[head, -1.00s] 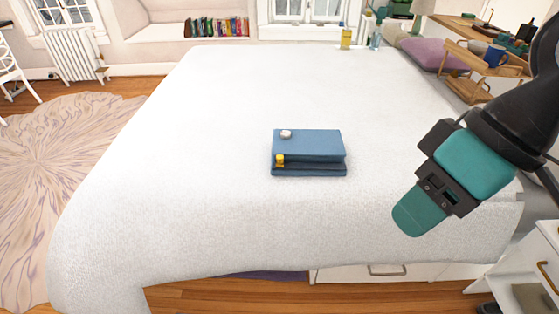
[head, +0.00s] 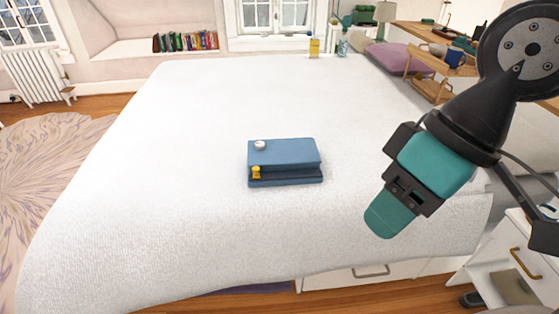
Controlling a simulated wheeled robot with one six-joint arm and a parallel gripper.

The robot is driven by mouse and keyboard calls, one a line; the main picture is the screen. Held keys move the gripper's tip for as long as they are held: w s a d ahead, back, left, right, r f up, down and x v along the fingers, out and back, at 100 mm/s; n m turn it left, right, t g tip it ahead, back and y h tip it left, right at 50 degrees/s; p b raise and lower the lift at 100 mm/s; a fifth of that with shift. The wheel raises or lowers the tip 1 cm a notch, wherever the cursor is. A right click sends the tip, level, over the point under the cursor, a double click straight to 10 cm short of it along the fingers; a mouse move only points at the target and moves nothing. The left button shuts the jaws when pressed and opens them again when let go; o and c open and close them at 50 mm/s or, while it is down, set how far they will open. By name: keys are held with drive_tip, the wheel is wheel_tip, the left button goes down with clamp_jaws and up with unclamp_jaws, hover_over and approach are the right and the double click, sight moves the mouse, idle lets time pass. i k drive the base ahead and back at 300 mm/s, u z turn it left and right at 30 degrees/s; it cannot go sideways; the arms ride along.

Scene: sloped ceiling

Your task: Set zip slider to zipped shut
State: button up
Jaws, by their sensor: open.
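A blue pouch-like case (head: 290,152) lies flat on the white bed. A yellow zip slider (head: 256,172) sits at the left end of the dark slot along the case's near side. A small round white piece (head: 260,145) is on top at the case's far left. My gripper (head: 383,222), teal and black, hangs to the right of the case and nearer to me, apart from it. Nothing shows between its fingers. The fingers overlap from this angle, so the gap between them is hidden.
The white bed (head: 190,130) is clear around the case. A wooden shelf unit with a blue mug (head: 455,57) stands at the far right. A white drawer cabinet (head: 515,262) is at the lower right. A yellow bottle (head: 314,48) stands beyond the bed's far edge.

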sight(256, 169)
drive_tip(key=z, duration=2.5)
drive_tip(key=k, duration=1)
drive_tip(key=u, duration=1.45)
drive_tip(key=i, duration=0.5)
